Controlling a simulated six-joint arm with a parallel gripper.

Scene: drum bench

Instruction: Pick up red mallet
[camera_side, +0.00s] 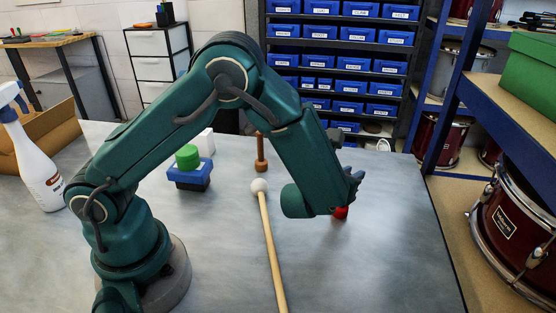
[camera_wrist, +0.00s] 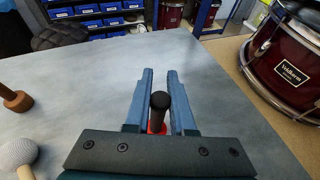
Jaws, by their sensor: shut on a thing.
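The red mallet (camera_wrist: 158,127) stands between the blue fingers of my gripper (camera_wrist: 160,76) in the wrist view. Its dark handle (camera_wrist: 160,103) points up and its red head is low, near the table. The fingers are shut on it. In the side view only a bit of the red head (camera_side: 341,212) shows below my gripper (camera_side: 354,186); my arm hides the rest. I cannot tell whether the head touches the table.
A pale-headed beater (camera_side: 259,186) with a long wooden stick and a brown mallet (camera_side: 261,165) are left of my gripper. A blue block (camera_side: 188,177) with a green piece (camera_side: 187,156) is farther left. A spray bottle (camera_side: 38,170) stands at far left. The table's right side is clear.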

